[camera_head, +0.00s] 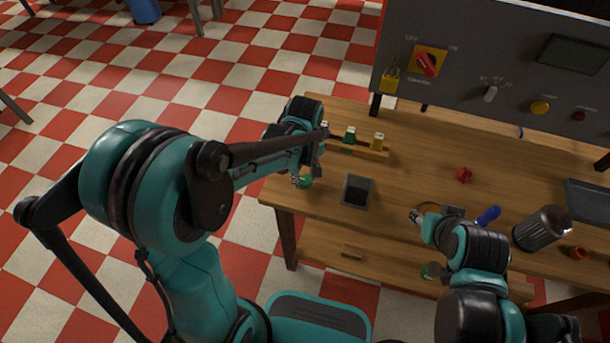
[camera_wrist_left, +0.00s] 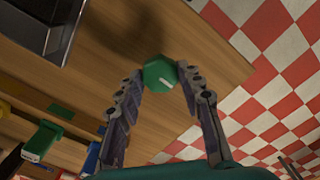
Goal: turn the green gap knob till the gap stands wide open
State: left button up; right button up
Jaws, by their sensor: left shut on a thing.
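A green faceted knob (camera_head: 305,182) with a white mark is at the left end of the wooden table. In the left wrist view the green knob (camera_wrist_left: 160,74) sits between the fingertips of my left gripper (camera_wrist_left: 160,80), which is shut on it. In the head view my left gripper (camera_head: 301,177) is partly hidden by its own arm. What lies beneath the knob is hidden, so I cannot tell how it is mounted. My right gripper (camera_head: 418,216) hangs over the table's front; its fingers are too small to read.
A dark open box (camera_head: 358,190) stands just right of the knob. Behind it a wooden rack (camera_head: 371,152) holds green and yellow pieces. A red piece (camera_head: 465,174), a blue-handled tool (camera_head: 487,216) and a dark metal cup (camera_head: 542,229) are farther right. A grey control panel (camera_head: 480,60) stands behind.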

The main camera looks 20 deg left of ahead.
pick_arm(q)
jog(key=m, duration=0.9)
jog(key=shift+m+p, duration=0.3)
jog(key=shift+m, duration=0.1)
jog(key=m, duration=0.4)
jog(key=shift+m, duration=2.2)
jog(key=o, duration=1.2)
jog(key=shift+c, duration=0.2)
